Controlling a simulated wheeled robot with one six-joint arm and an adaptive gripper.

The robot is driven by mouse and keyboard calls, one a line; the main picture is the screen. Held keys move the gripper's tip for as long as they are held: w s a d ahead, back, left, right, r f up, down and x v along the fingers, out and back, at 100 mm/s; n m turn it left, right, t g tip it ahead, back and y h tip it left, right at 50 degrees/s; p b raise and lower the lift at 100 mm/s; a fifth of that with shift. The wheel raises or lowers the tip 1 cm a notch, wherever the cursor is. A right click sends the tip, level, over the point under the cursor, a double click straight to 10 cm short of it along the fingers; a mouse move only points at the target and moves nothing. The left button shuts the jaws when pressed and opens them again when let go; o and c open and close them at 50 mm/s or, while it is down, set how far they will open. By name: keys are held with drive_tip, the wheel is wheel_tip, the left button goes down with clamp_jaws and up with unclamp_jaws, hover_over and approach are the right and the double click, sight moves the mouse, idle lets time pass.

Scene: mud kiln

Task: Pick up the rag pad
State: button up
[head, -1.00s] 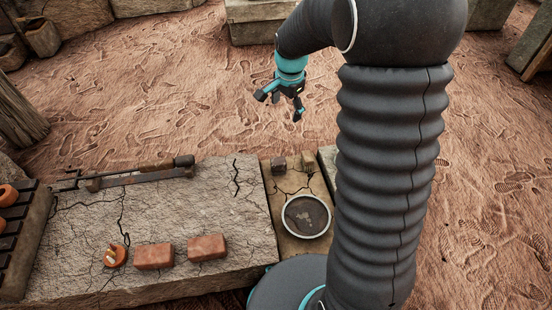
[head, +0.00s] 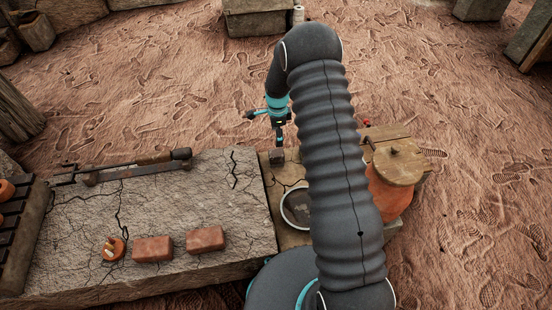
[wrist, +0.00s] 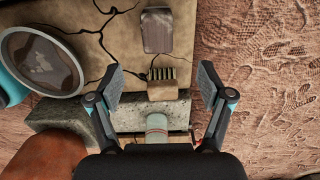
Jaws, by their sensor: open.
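A small dark grey-brown block, which I take to be the rag pad (wrist: 157,30), lies on the cracked tan slab (wrist: 105,45) at the top of the wrist view. In the head view the rag pad (head: 276,156) sits just below my gripper (head: 272,127). My gripper (wrist: 161,82) is open and empty, above the slab. Between its fingers in the wrist view is a tan block with dark bristles, like a brush (wrist: 162,90). The rag pad lies beyond the fingertips, apart from them. My arm hides the brush in the head view.
A round rimmed bowl (wrist: 41,62) stands on the slab beside the pad. An orange pot (head: 392,195) with a wooden lid (head: 398,162) stands right.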

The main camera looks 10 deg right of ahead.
sight(276, 153)
wheel_tip(276, 153, down, 7)
drive_tip(key=shift+s+a+f, duration=0.1)
drive_tip(key=shift+f, duration=1.2)
drive_tip(key=shift+s+a+f, duration=0.1)
drive_tip(key=shift+f, duration=1.2)
drive_tip(key=shift+c, duration=0.2)
drive_tip(key=c, duration=1.2)
drive_tip(key=shift+r, duration=0.1)
drive_tip(key=shift+c, duration=0.2)
drive_tip(key=shift+r, duration=0.55)
drive_tip(key=r, duration=0.2)
drive_tip(key=d+r, duration=0.1)
drive_tip(key=shift+s+d+r, duration=0.1)
drive_tip(key=shift+r, duration=0.25)
drive_tip(key=s+d+r, duration=0.1)
drive_tip(key=d+r, duration=0.1)
drive_tip(key=d, duration=0.1)
drive_tip(key=s+d+r, duration=0.1)
drive_tip(key=d+r, duration=0.1)
drive_tip(key=d, duration=0.1)
drive_tip(key=s+d+r, duration=0.1)
drive_tip(key=d+r, duration=0.1)
drive_tip(key=d, duration=0.2)
